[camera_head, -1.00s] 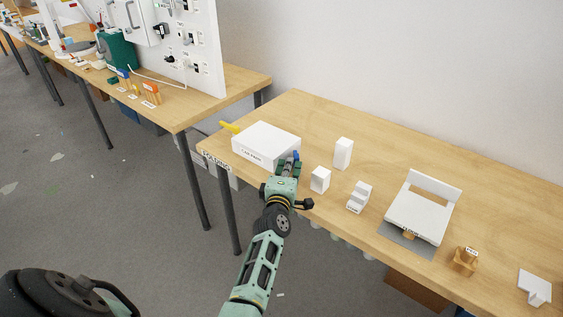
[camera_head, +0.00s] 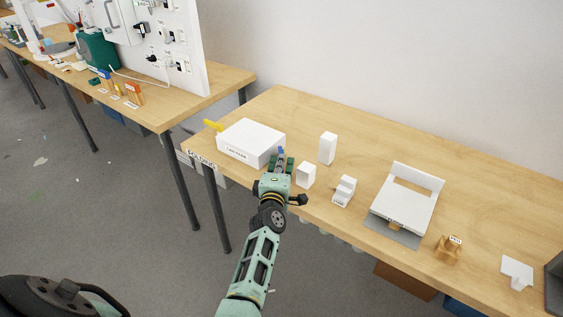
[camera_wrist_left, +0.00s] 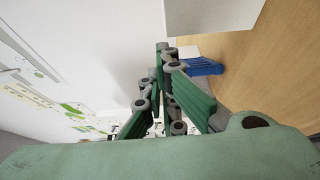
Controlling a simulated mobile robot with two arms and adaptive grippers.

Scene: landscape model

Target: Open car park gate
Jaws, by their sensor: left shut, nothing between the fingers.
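The car park (camera_head: 250,140) is a white box with a "CAR PARK" label, at the left end of the near table. A yellow piece (camera_head: 213,125) sticks out at its left side. A small blue piece (camera_head: 281,150) shows at its right side, and in the left wrist view a blue ridged piece (camera_wrist_left: 205,66) lies below the white box (camera_wrist_left: 205,14). I cannot tell which piece is the gate. My left gripper (camera_head: 282,161) is shut and empty beside the box's right side, close to the blue piece; contact cannot be told. My right gripper is not in view.
A white block (camera_head: 306,174), a taller block (camera_head: 327,148) and a stepped piece (camera_head: 343,190) stand right of my gripper. A white model (camera_head: 402,208) on a grey mat is farther right. The table behind is clear. Another table (camera_head: 190,108) adjoins at left.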

